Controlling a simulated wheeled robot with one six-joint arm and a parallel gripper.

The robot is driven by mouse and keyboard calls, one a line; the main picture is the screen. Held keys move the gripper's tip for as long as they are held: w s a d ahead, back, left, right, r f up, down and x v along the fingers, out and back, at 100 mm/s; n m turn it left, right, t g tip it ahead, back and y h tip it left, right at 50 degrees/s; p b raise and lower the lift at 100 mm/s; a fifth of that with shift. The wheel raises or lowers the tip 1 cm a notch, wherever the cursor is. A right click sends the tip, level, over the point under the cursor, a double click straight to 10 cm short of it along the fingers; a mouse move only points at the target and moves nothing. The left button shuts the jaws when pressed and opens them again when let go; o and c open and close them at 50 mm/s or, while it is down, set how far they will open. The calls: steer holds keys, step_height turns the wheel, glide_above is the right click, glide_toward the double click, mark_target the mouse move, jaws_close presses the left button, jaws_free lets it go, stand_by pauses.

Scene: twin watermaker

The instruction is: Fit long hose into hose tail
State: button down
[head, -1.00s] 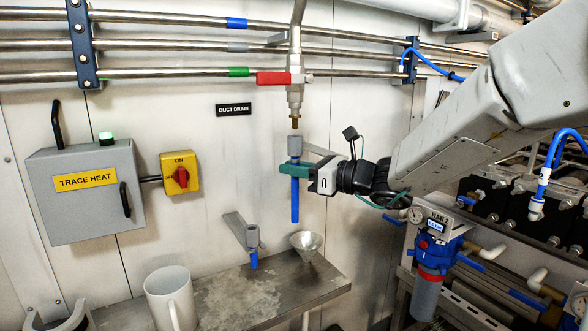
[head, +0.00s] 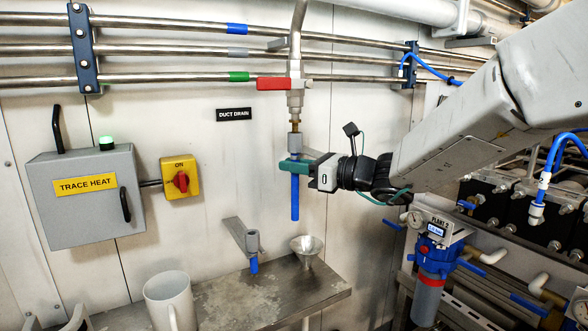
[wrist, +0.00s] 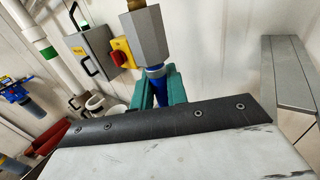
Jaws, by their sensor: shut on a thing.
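The long hose (head: 295,205) is a blue tube with a grey collar (head: 295,142) at its top. It hangs upright in my gripper (head: 293,166), whose teal fingers are shut on it just below the collar. The brass hose tail (head: 295,125) points down under the red-handled valve (head: 274,84). The collar is directly below the tail and appears to meet its lower end; I cannot tell how far it is seated. In the wrist view the grey collar (wrist: 145,38) stands above my fingers (wrist: 157,90), with brass (wrist: 120,22) at its top.
A shorter blue hose (head: 253,266) with a grey collar sits in a wall bracket (head: 240,234). Below are a metal funnel (head: 306,248), a bench (head: 235,300) and a white jug (head: 168,295). A trace heat box (head: 85,195) is at left.

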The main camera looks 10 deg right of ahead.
steer(key=shift+r, duration=0.6)
steer(key=shift+r, duration=0.35)
steer(key=c, duration=1.3)
jaws_free()
steer(key=v, duration=0.7)
steer(key=shift+s+d, duration=0.25)
steer(key=shift+d, duration=0.05)
